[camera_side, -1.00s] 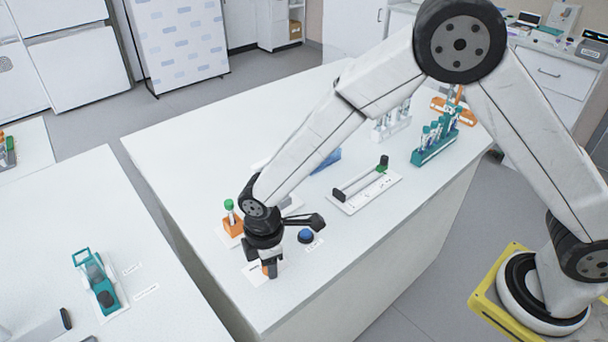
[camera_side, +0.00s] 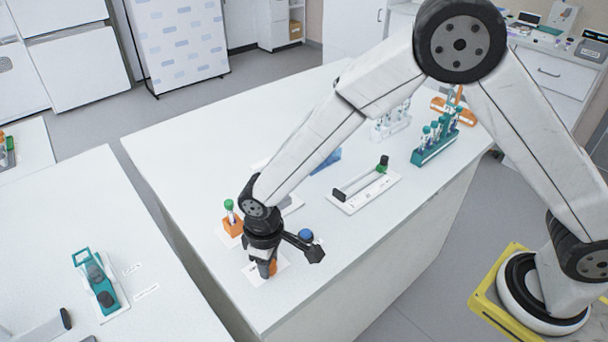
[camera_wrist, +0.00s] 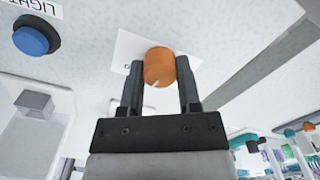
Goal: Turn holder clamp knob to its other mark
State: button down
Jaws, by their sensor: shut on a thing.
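An orange round knob (camera_wrist: 159,66) with a pale pointer line sits on a white plate (camera_wrist: 128,47) in the wrist view. My gripper (camera_wrist: 160,75) has its two dark fingers on either side of the knob, shut on it. In the side view my gripper (camera_side: 266,270) points down at the bench's near left corner, and a bit of the orange knob (camera_side: 273,268) shows beside the fingers. The white plate (camera_side: 254,277) lies under it. The marks on the plate are not readable. An orange holder (camera_side: 232,226) with a green-capped tube stands just behind my gripper.
A blue button (camera_side: 306,235) is close to the right of my wrist; it also shows in the wrist view (camera_wrist: 32,40) near a "LIGHT" label. A track (camera_side: 364,188) with a green-ended bar and a teal tube rack (camera_side: 436,147) stand farther right. The bench front edge is near.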

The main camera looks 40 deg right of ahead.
jog(key=m, duration=0.5)
dwell(0.5)
jog(key=shift+c, duration=1.5)
grip_release()
jog(key=shift+r, duration=3.9)
